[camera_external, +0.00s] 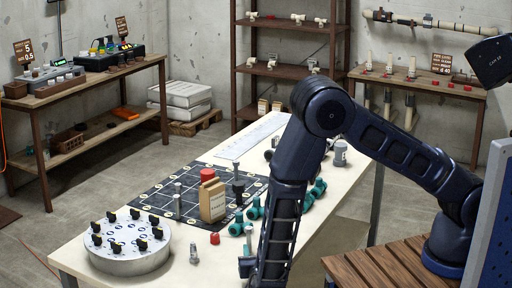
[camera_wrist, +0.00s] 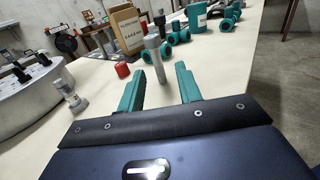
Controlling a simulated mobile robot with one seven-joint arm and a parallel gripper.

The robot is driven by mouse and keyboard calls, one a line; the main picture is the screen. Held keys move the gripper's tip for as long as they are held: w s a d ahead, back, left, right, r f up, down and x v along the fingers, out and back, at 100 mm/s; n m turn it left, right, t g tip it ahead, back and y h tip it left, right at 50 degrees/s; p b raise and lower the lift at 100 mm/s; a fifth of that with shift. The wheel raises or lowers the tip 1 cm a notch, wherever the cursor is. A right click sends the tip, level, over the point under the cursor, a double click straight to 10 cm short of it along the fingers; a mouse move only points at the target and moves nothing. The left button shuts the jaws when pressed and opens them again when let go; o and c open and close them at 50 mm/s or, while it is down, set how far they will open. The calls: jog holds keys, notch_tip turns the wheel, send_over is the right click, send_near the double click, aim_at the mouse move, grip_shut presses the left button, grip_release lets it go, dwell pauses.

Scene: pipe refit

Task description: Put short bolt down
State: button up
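My gripper (camera_wrist: 160,67) has two green fingers, which stand apart in the wrist view. A grey bolt (camera_wrist: 154,52) with a wider head stands between and just beyond the fingertips, with a visible gap on both sides. Its lower end appears to meet the pale tabletop. In the external view my gripper is low over the near part of the table, mostly hidden by my arm. A second, smaller-looking grey bolt (camera_external: 193,253) is on the table to the left; it also shows in the wrist view (camera_wrist: 70,95). I cannot tell which is the short bolt.
A red cap (camera_external: 214,238) lies near the gripper. A cardboard box (camera_external: 212,200) and green pipe fittings (camera_external: 254,210) stand beyond, by the dark grid mat (camera_external: 150,190). A round metal fixture (camera_external: 128,258) with black knobs is at left. Bare tabletop lies around the bolts.

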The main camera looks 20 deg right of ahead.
jog(key=shift+o, duration=0.5)
jog(key=shift+s+a, duration=0.1)
jog(key=shift+s, duration=0.5)
jog(key=shift+r, duration=0.2)
jog(key=shift+r, duration=2.3)
send_near(249, 238)
jog(key=shift+w+r, duration=0.2)
jog(key=shift+w, duration=0.25)
jog(key=shift+w+r, duration=0.2)
jog(key=shift+w, duration=0.3)
jog(key=shift+w+f, duration=0.1)
jog(key=shift+f, duration=0.35)
jog(key=w, duration=0.3)
jog(key=w+d, duration=0.1)
jog(key=w, duration=0.3)
jog(key=w+d, duration=0.1)
jog(key=w, duration=0.2)
jog(key=shift+w, duration=0.25)
